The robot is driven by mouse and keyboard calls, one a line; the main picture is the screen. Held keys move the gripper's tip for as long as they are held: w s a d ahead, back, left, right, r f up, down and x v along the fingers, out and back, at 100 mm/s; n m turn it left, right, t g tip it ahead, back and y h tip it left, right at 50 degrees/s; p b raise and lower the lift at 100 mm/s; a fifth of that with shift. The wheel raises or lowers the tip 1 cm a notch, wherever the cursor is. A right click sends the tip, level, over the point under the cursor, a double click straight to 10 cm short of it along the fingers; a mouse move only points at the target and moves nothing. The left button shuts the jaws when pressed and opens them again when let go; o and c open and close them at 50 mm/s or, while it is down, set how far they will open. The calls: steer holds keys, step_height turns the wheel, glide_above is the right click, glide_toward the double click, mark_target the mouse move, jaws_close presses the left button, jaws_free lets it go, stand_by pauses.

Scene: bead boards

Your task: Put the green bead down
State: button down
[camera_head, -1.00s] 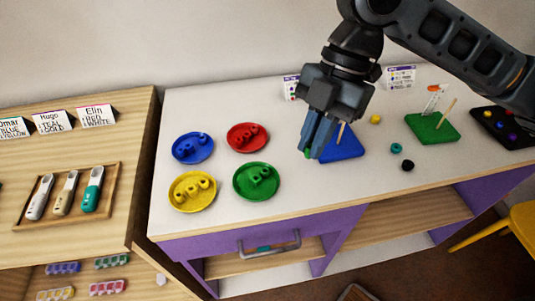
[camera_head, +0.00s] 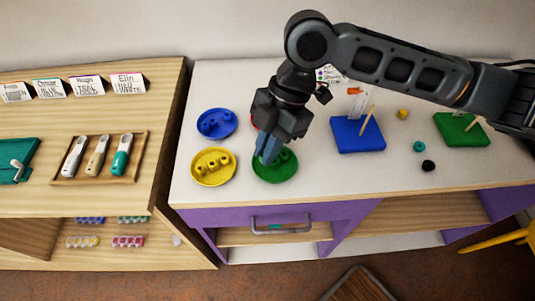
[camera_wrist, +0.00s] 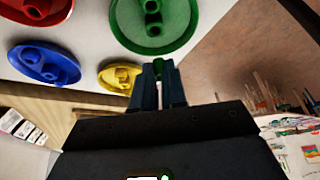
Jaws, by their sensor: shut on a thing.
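My gripper (camera_head: 265,157) is shut on the green bead (camera_wrist: 158,68), which shows between the fingertips in the wrist view. In the head view the fingers hang over the left part of the green dish (camera_head: 275,179), and I cannot make out the bead there. The green dish holds green beads and also shows at the top of the wrist view (camera_wrist: 128,33). I cannot tell how high the held bead is above the dish.
The yellow dish (camera_head: 213,181) and blue dish (camera_head: 216,135) lie to the left; the red dish (camera_head: 254,121) is mostly hidden by my gripper. The blue board (camera_head: 345,136) with its peg stands to the right. Loose teal (camera_head: 419,146), black (camera_head: 428,166) and yellow (camera_head: 403,113) beads lie beyond.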

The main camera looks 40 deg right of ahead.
mark_target(263, 173)
step_height(263, 173, down, 3)
steer(key=shift+f+p, duration=0.15)
steer(key=shift+p, duration=0.15)
steer(key=shift+f, duration=0.1)
steer(key=shift+f+b, duration=0.35)
steer(key=shift+b, duration=0.1)
steer(key=c, duration=1.2)
jaws_free()
steer(key=shift+s+f, duration=0.1)
steer(key=shift+o, duration=0.2)
steer(key=shift+r+p, duration=0.4)
steer(key=shift+p, duration=0.05)
steer(key=b+v, duration=0.1)
steer(key=v, duration=1.1)
steer(key=shift+b, duration=0.35)
